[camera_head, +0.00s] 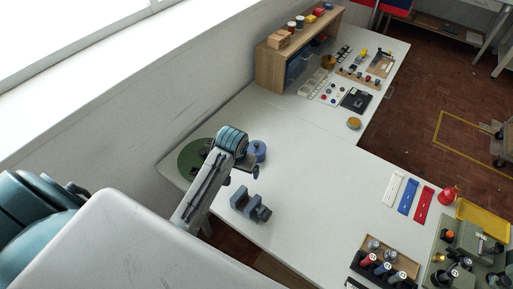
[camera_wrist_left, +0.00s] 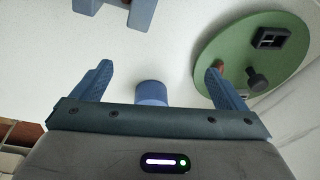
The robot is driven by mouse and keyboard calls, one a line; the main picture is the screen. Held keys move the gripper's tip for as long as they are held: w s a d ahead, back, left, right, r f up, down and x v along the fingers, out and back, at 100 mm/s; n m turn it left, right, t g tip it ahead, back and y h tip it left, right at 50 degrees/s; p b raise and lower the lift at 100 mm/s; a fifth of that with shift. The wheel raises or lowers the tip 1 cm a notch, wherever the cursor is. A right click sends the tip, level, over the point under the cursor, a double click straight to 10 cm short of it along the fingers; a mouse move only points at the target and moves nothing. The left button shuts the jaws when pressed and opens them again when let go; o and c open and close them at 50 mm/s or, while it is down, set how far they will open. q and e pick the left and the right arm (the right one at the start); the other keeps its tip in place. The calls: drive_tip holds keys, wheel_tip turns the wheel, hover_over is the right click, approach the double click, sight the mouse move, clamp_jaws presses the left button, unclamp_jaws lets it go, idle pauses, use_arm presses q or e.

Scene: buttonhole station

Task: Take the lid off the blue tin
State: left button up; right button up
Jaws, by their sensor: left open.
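The blue tin (camera_head: 258,150) stands on the white table, just right of my left wrist in the head view. A blue round shape that looks like the tin shows in the left wrist view (camera_wrist_left: 152,92), partly hidden by the gripper body. I cannot make out the seam between its lid and body. My left gripper (camera_wrist_left: 158,68) is open, with nothing between its fingertips. In the head view the left gripper (camera_head: 244,166) is close to the tin, partly hidden by its own wrist. My right gripper is not in view.
A green round plate (camera_head: 187,158) with dark fittings lies left of the tin. A blue-grey vise-like block (camera_head: 242,202) stands in front. A yellow round object (camera_head: 354,123) and a wooden shelf (camera_head: 268,72) are farther back. The middle of the table is clear.

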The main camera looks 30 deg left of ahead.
use_arm(q)
drive_tip(key=n, duration=0.1)
approach(256, 144)
drive_tip(key=shift+n+g, duration=0.3)
drive_tip(key=shift+g, duration=0.1)
drive_tip(key=f, duration=0.1)
drive_tip(key=w+f+p, duration=0.1)
drive_tip(key=f, duration=0.2)
drive_tip(key=shift+w+a+f+p, duration=0.2)
drive_tip(key=shift+w+a+p, duration=0.05)
drive_tip(key=shift+a+p, duration=0.15)
drive_tip(key=shift+d+f+p, duration=0.1)
drive_tip(key=shift+f+p, duration=0.15)
drive_tip(key=shift+p, duration=0.05)
drive_tip(key=f+p, duration=0.1)
drive_tip(key=f, duration=0.1)
drive_tip(key=f+p, duration=0.1)
drive_tip(key=f, duration=0.1)
drive_tip(key=shift+w, duration=0.25)
drive_tip(key=shift+w+f, duration=0.1)
drive_tip(key=shift+f, duration=0.25)
drive_tip(key=c, duration=1)
